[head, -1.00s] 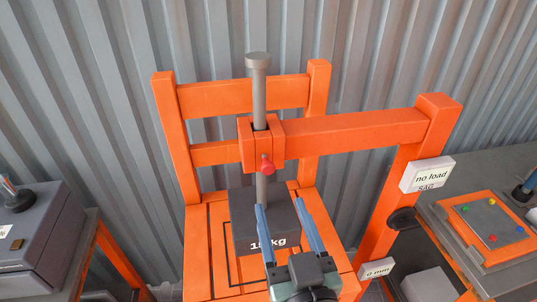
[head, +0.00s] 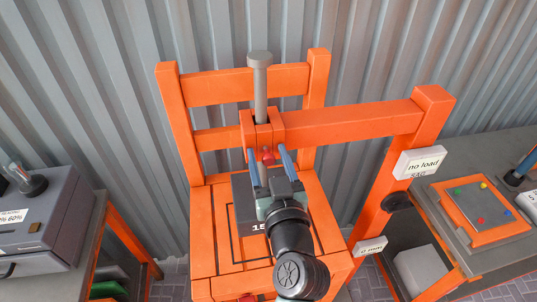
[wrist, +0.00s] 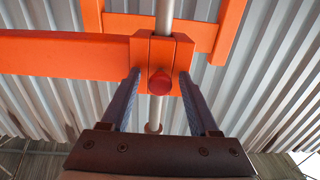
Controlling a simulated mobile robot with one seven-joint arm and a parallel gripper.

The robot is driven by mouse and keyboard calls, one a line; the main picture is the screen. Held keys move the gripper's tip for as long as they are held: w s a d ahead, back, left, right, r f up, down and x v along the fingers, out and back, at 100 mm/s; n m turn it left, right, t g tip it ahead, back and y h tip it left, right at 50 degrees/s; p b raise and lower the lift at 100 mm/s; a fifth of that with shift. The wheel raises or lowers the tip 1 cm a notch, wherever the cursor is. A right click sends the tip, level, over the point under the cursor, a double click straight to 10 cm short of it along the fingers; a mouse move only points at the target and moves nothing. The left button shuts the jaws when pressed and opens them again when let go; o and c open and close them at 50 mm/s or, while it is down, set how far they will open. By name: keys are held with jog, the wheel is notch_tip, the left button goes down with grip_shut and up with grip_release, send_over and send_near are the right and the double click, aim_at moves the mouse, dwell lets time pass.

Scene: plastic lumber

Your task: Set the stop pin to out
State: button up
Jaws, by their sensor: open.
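The stop pin is a red knob (head: 267,156) on the front of the orange clamp block (head: 262,130), through which a grey vertical rod (head: 260,92) passes. In the wrist view the red knob (wrist: 160,82) lies between the two blue fingertips, in line with them. My gripper (head: 266,158) is open, with one finger on each side of the knob. I see no clear contact between fingers and knob. The dark weight block (head: 243,205), its label partly covered by my gripper, sits on the orange seat below the rod.
An orange beam (head: 350,124) runs right from the clamp block to a post bearing a "no load" sign (head: 419,162). A table with an orange panel (head: 481,205) stands right. A grey case (head: 40,225) stands left. Corrugated wall is behind.

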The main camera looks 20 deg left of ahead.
grip_shut()
dwell(1.3)
